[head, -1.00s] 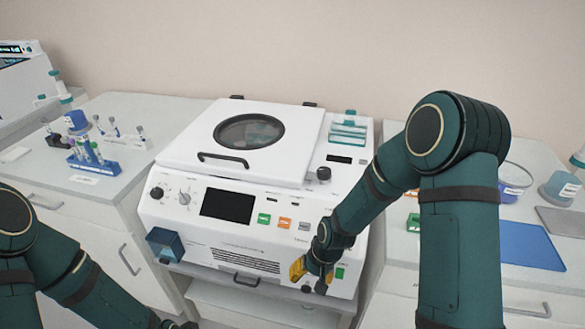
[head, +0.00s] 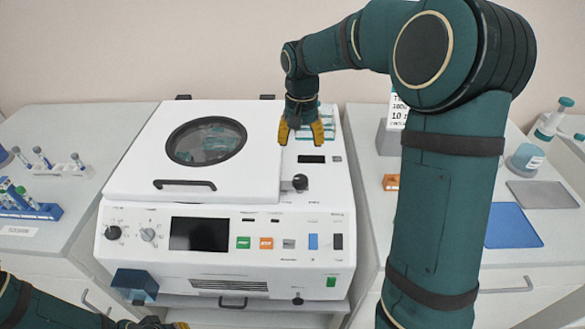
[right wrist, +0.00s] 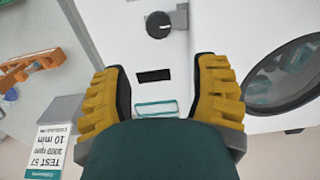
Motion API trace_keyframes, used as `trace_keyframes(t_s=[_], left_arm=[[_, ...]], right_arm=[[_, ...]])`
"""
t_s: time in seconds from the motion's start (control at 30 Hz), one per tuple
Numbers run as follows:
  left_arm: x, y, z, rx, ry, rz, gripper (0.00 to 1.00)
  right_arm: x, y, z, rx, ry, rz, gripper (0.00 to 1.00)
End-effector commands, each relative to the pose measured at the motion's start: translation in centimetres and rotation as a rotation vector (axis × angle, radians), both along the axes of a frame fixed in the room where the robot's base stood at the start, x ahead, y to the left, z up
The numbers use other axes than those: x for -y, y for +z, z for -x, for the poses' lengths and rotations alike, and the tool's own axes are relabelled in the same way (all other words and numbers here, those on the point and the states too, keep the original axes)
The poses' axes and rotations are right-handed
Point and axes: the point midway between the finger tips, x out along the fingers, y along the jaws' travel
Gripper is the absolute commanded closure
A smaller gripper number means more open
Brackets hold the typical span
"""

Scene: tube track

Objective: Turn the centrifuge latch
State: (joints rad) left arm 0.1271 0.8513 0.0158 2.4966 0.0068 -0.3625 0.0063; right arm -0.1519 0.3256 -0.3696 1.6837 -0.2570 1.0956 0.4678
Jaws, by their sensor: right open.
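The white centrifuge (head: 225,239) stands in the middle with its lid (head: 130,185) shut; the lid has a round dark window and a black handle. A black round latch knob (head: 300,182) sits on the top deck right of the lid. It also shows in the right wrist view (right wrist: 158,25), beyond the fingertips. My right gripper (head: 302,140) is open and empty above the back right of the deck, pointing down, apart from the knob. In the right wrist view its yellow fingers (right wrist: 160,80) are spread wide. My left gripper (head: 178,325) barely shows at the bottom edge.
A clear teal-edged rack (head: 327,125) stands on the deck behind my right gripper. A blue tube rack (head: 30,208) is on the left bench. A sign (head: 396,112), an orange item (head: 391,182) and a blue mat (head: 512,226) are on the right bench.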

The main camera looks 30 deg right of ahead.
Motion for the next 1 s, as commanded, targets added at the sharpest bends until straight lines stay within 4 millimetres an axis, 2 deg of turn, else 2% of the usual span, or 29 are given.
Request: trace_keyframes(t_s=[0.17,0.6,0.8,1.0], left_arm=[[0.0,-0.6,0.2,-0.004,-0.003,0.0,1.0],[0.1,-2.2,0.7,-0.016,-0.012,0.004,1.0],[0.1,-2.5,0.9,-0.019,-0.014,0.004,1.0],[0.1,-2.6,0.9,-0.021,-0.015,0.004,1.0]], right_arm=[[0.0,-2.3,0.1,-0.004,0.001,0.0,0.39],[-0.1,-10.8,0.1,-0.004,0.001,-0.001,0.39],[-0.1,-13.0,0.1,-0.003,0.001,-0.002,0.39],[-0.1,-13.7,0.0,0.0,0.002,-0.001,0.39]])
